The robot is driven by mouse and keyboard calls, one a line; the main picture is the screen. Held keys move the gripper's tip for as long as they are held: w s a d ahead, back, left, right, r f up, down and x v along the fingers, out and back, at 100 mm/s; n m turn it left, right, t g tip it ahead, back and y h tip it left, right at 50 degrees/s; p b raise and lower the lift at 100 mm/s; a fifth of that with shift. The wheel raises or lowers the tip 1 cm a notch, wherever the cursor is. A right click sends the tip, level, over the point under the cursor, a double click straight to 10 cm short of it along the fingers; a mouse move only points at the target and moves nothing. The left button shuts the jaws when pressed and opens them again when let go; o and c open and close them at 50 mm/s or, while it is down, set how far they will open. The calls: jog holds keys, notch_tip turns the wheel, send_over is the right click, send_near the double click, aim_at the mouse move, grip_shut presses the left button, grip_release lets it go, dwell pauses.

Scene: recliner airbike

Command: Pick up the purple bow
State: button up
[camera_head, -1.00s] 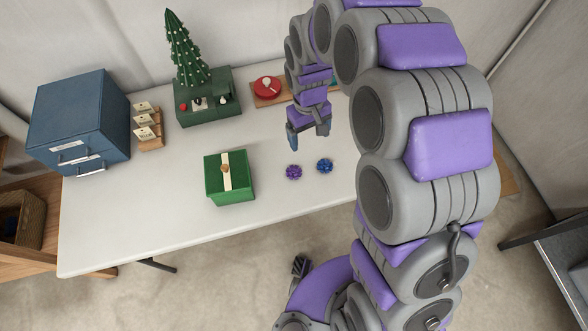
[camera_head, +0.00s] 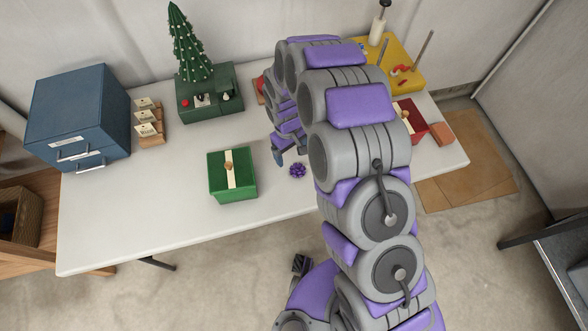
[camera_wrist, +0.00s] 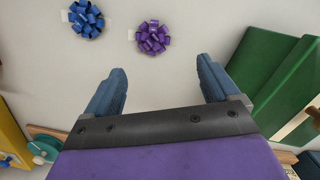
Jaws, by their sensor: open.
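The purple bow (camera_head: 297,170) lies on the white table, to the right of the green gift box (camera_head: 232,176). In the wrist view the purple bow (camera_wrist: 153,38) is beyond my two blue fingertips, roughly between their lines, and apart from them. My gripper (camera_head: 290,154) is open and empty above the table, close to the bow in the head view; its fingertips show in the wrist view (camera_wrist: 162,75). A blue bow (camera_wrist: 86,18) lies left of the purple one in the wrist view; my arm hides it in the head view.
The green box (camera_wrist: 275,70) stands close to the right finger in the wrist view. A small tree on a green base (camera_head: 210,95), a blue drawer cabinet (camera_head: 78,115), a yellow board (camera_head: 395,62) and a red box (camera_head: 410,118) are on the table. The front left tabletop is clear.

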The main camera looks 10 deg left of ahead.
aim_at(298, 166)
jog(key=d+f, duration=0.1)
jog(key=f, duration=0.1)
jog(key=d+f, duration=0.1)
jog(key=f, duration=0.1)
jog(key=shift+s+d+b, duration=0.1)
jog(key=shift+d+b, duration=0.25)
jog(key=f, duration=0.2)
jog(key=a+f+b, duration=0.1)
jog(key=f, duration=0.2)
jog(key=shift+a+f, duration=0.1)
jog(key=shift+f, duration=0.05)
jog(key=shift+d, duration=0.65)
jog(key=shift+c, duration=0.9)
jog(key=c, duration=0.3)
jog(key=shift+a, duration=0.45)
jog(key=c, duration=0.4)
jog(key=shift+c, duration=1)
jog(key=shift+d, duration=0.2)
jog(key=shift+c, duration=0.3)
